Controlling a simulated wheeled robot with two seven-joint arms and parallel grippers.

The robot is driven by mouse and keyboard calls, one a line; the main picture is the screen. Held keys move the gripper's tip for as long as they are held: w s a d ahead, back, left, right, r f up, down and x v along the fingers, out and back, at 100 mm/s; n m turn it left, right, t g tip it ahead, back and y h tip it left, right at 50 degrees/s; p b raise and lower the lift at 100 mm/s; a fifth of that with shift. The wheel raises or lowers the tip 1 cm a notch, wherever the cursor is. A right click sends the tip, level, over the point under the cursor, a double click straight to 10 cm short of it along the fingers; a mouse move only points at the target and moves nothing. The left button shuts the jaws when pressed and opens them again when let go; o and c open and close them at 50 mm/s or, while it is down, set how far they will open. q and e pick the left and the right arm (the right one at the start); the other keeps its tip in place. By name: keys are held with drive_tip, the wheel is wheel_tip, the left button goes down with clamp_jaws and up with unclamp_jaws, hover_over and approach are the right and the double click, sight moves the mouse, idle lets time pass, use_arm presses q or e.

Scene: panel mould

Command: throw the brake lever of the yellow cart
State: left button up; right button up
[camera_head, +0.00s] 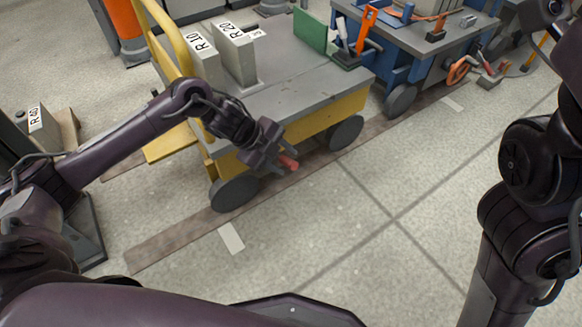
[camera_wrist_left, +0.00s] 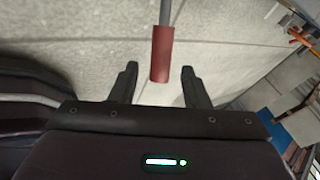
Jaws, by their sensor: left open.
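The yellow cart (camera_head: 338,106) with a grey top stands at the upper middle of the head view. Its brake lever shows as a red grip (camera_head: 288,163) at the cart's near side, low down by the wheels. In the left wrist view the red grip (camera_wrist_left: 161,54) hangs on a grey rod, its end between the fingertips. My left gripper (camera_head: 280,165) is open around the grip, with a gap on both sides; its fingers also show in the wrist view (camera_wrist_left: 160,82). My right arm is at the right edge; its gripper is out of view.
Grey blocks marked R10 (camera_head: 203,60) and R20 (camera_head: 236,52) and a green panel (camera_head: 311,31) stand on the cart. A blue cart (camera_head: 388,62) with tools stands behind to the right. The floor (camera_head: 400,260) in front is clear.

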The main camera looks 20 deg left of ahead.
sight(288, 162)
use_arm(q)
drive_tip(key=shift+b+x, duration=0.75)
drive_tip(key=shift+x, duration=1.15)
clamp_jaws()
